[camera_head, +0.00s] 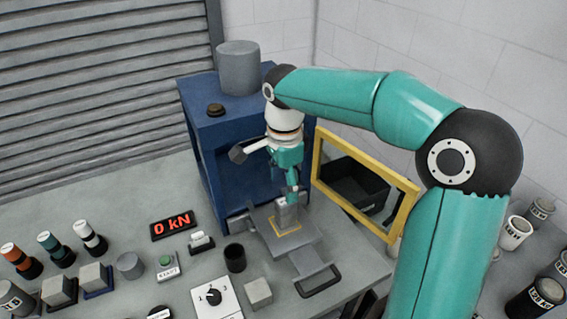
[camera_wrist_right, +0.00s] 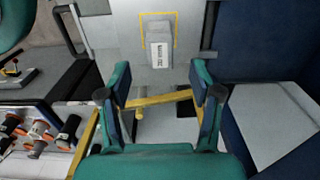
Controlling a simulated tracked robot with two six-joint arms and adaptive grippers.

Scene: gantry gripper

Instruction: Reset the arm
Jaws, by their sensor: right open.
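My right arm (camera_head: 445,200) comes in from the right and arches over to the blue press (camera_head: 205,130). My right gripper (camera_head: 291,180) points down in front of the press, above the sliding plate. In the right wrist view the teal fingers (camera_wrist_right: 162,85) are spread apart with nothing between them. In the head view the block (camera_head: 285,218) is partly hidden by the gripper. My left gripper is not in view.
An open yellow-framed guard (camera_head: 365,185) stands close to the right of my gripper, with a dark bin (camera_head: 355,190) behind it. A "0 kN" display (camera_head: 173,225), start button (camera_head: 166,265), dial (camera_head: 214,297) and several blocks and cylinders cover the bench's front left.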

